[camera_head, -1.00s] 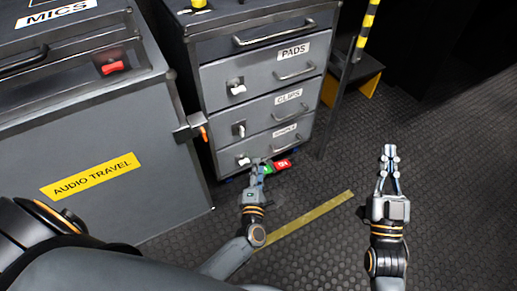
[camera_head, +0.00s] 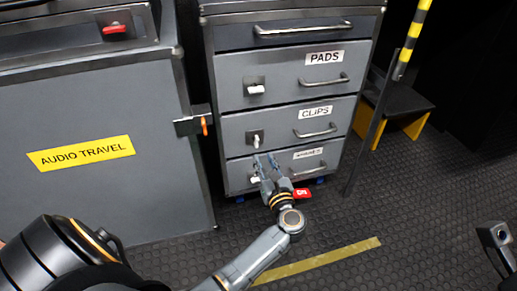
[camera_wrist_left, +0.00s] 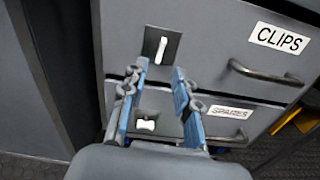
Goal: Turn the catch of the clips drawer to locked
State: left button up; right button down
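The clips drawer (camera_head: 285,124) is the middle labelled drawer of the grey cabinet and looks closed. Its catch (camera_head: 256,138) has a white lever standing roughly upright on a dark plate; it also shows in the left wrist view (camera_wrist_left: 161,48). My left gripper (camera_head: 265,160) is just below this catch. In the left wrist view its blue fingers (camera_wrist_left: 158,78) are apart with nothing between the tips, and the catch lies beyond them. A part of my right arm or gripper (camera_head: 496,238) shows at the right edge; its fingers cannot be made out.
The pads drawer (camera_head: 285,76) above has its catch lever (camera_head: 256,90) lying sideways. The bottom drawer's lever (camera_wrist_left: 147,124) also lies sideways. Bar handles stick out. An orange-tipped latch (camera_head: 193,126) projects at left. A red tag (camera_head: 302,193) is low in front.

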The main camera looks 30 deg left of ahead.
aim_at(257, 144)
pick_arm(q)
jog(key=b+x, duration=0.2)
jog(key=x, duration=0.6)
jog(key=shift+d, duration=0.1)
jog(key=shift+c, duration=0.4)
grip_shut()
